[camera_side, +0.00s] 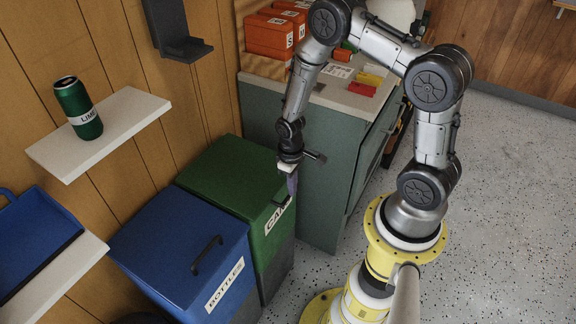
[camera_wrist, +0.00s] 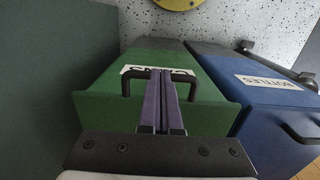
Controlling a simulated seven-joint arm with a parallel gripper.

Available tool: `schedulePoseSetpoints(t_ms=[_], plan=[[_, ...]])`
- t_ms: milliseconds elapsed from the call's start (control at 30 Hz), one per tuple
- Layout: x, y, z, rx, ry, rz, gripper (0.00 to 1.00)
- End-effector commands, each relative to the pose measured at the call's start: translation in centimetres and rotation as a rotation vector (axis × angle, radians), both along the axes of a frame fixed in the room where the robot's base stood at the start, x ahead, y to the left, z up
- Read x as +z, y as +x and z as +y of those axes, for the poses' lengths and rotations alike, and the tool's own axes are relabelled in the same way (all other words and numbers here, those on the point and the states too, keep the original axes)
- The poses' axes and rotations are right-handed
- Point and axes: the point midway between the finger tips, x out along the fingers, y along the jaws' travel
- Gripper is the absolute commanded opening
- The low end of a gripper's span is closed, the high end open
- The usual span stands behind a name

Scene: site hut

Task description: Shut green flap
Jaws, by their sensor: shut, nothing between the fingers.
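The green flap (camera_side: 225,180) is the lid of a bin labelled CANS, against the wood wall. It lies down over its bin, about level with the blue lid beside it; I cannot tell whether a small gap is left. Its dark handle (camera_wrist: 133,84) and white label show in the wrist view. My gripper (camera_side: 291,192) points down at the flap's handle end. In the wrist view its purple fingers (camera_wrist: 162,76) are together and empty, in front of the handle's middle. Whether they touch the handle or the flap is unclear.
A blue bin (camera_side: 180,245) labelled BOTTLES stands right beside the green one. A green-grey cabinet (camera_side: 310,170) with orange boxes on top stands close on the other side. A shelf (camera_side: 115,125) with a green can (camera_side: 77,108) juts from the wall.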

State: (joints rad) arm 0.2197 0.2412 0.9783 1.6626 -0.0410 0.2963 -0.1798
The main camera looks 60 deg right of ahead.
Motion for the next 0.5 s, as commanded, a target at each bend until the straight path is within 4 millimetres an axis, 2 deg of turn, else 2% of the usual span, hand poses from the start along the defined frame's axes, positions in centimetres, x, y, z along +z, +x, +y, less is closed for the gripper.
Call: schedulePoseSetpoints(t_ms=[33, 267, 367, 500], plan=[[-1.0, -0.4, 0.1, 0.0, 0.002, 0.006, 0.0], [-1.0, -0.3, 0.0, 0.0, 0.001, 0.003, 0.0], [-0.7, -0.3, 0.0, 0.0, 0.001, 0.002, 0.0], [1.0, -0.5, 0.0, 0.0, 0.0, 0.0, 0.0]])
